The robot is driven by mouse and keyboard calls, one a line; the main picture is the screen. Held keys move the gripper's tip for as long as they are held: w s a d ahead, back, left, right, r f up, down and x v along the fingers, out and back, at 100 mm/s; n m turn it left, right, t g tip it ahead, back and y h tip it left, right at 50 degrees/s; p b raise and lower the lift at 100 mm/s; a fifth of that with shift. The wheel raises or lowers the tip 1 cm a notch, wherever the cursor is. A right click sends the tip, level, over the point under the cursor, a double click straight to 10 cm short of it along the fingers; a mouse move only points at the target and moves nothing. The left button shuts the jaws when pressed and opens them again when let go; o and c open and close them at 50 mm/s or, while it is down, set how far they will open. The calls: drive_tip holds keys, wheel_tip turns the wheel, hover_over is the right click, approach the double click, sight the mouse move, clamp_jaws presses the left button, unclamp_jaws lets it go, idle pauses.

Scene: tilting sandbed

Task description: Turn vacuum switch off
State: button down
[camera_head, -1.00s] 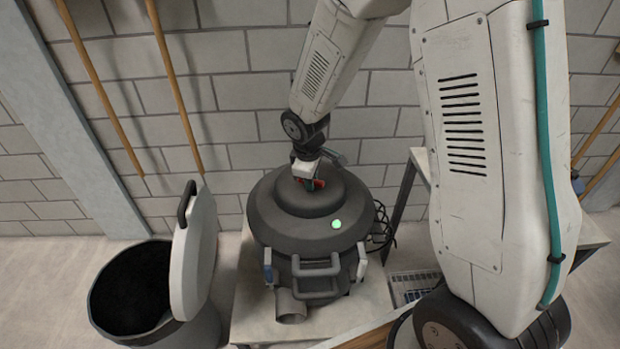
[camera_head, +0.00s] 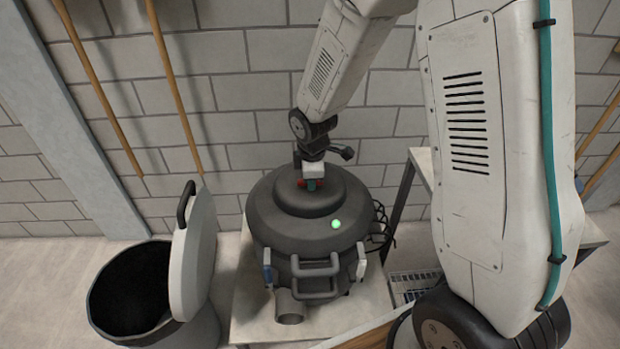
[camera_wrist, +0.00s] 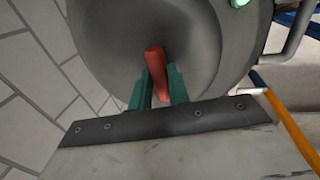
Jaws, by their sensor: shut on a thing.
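The dark grey vacuum (camera_head: 312,232) stands upright on a light platform. Its red switch (camera_wrist: 156,68) sits on top of the round lid. In the wrist view my gripper (camera_wrist: 158,88) has its two green fingers on either side of the red switch, shut on it. In the head view my gripper (camera_head: 312,184) is at the top of the vacuum, with a bit of red showing beside the fingers. A round light on the vacuum (camera_head: 336,223) glows green. The far end of the switch shows beyond the fingertips; the part between the fingers is partly hidden.
An open grey bin (camera_head: 150,330) with a raised round lid (camera_head: 193,258) stands at the left. Wooden poles (camera_head: 175,85) lean on the block wall behind. A table (camera_head: 590,232) is at the right behind my arm. Black cables hang beside the vacuum.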

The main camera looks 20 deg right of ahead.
drive_tip(key=c, duration=1.3)
unclamp_jaws()
drive_tip(key=shift+r, duration=0.1)
drive_tip(key=r, duration=0.2)
drive_tip(key=s+r, duration=0.1)
drive_tip(key=r, duration=0.4)
drive_tip(key=shift+s+a+r, duration=0.2)
drive_tip(key=shift+r, duration=0.1)
